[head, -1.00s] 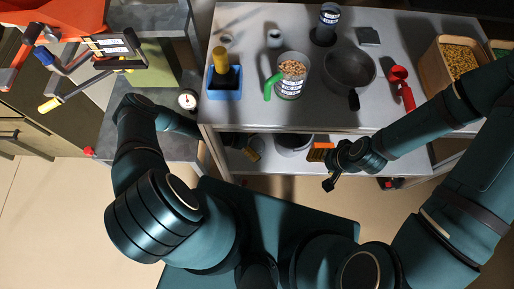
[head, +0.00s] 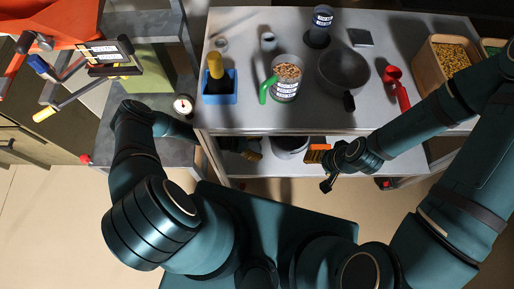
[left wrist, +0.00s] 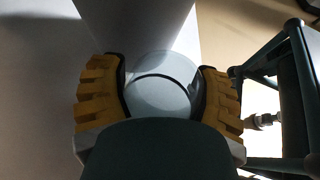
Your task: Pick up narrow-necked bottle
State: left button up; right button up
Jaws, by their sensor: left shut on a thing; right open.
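In the left wrist view my left gripper (left wrist: 162,86) has its yellow-padded fingers on both sides of a pale, translucent round thing (left wrist: 160,68), shut on it. It looks like the bottle, but its neck cannot be made out. My right gripper (head: 322,168) is open and empty in front of the table, with an orange finger pad showing.
The grey table (head: 290,118) bears a blue holder (head: 219,97), a jug of nuts (head: 286,82), a dark pan (head: 343,70), a red scoop (head: 397,88) and a wooden bin (head: 447,60). A dial (head: 183,104) is at left.

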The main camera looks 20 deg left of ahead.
pick_arm(q)
notch_tip(320, 180, up, 7)
jog(key=p, duration=0.2)
jog(key=w+a+b, duration=0.1)
jog(key=w+a, duration=0.2)
jog(key=w, duration=0.1)
jog(key=w+a+b, duration=0.1)
jog(key=w+a, duration=0.2)
jog(key=w, duration=0.2)
jog(key=w+a+b, duration=0.1)
jog(key=w+a, duration=0.3)
jog(key=shift+w+f+b, duration=0.25)
jog(key=shift+w+b, duration=0.05)
jog(key=shift+b, duration=0.05)
jog(key=shift+w+a+r, duration=0.1)
jog(key=shift+w+a, duration=0.25)
jog(key=shift+w, duration=0.15)
jog(key=shift+s, duration=0.1)
